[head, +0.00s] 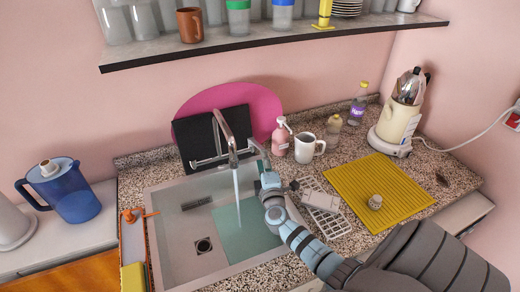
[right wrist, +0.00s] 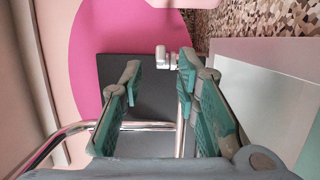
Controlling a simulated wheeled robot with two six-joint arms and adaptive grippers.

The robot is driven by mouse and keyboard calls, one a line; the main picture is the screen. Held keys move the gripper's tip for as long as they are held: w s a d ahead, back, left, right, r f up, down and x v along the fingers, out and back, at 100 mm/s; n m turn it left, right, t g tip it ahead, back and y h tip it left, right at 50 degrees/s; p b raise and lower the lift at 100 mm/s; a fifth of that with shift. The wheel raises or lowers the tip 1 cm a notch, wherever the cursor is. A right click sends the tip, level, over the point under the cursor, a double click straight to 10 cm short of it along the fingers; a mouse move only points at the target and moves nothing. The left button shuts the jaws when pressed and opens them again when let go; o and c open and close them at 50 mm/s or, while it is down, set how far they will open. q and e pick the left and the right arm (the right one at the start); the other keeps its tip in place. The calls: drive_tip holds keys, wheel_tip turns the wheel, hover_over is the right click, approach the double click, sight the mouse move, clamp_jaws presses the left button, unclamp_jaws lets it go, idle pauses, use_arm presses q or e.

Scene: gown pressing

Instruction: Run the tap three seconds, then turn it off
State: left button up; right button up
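The chrome tap (head: 224,130) stands behind the sink, and a stream of water (head: 236,188) falls from its spout into the basin (head: 168,240). My right gripper (head: 265,172) is at the right of the tap, above the sink's back right part. In the right wrist view my right gripper (right wrist: 160,66) is open, with its two teal-padded fingers apart. A small chrome knob or lever end (right wrist: 166,58) shows between the fingertips, nearer the right finger; I cannot tell whether they touch. My left gripper is not in view.
A pink soap bottle (head: 281,138) and a white mug (head: 307,148) stand close to the right of my gripper. A yellow mat (head: 375,180) lies further right. A blue jug (head: 70,190) stands at left. A shelf (head: 270,40) overhangs the back.

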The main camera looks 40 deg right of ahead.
sight(261, 148)
drive_tip(key=b+x, duration=0.1)
drive_tip(key=x, duration=0.4)
drive_tip(key=shift+w+f, duration=0.15)
drive_tip(key=shift+w, duration=0.05)
drive_tip(key=shift+w+d, duration=0.35)
drive_tip(key=shift+w, duration=0.05)
drive_tip(key=shift+c, duration=0.6)
clamp_jaws()
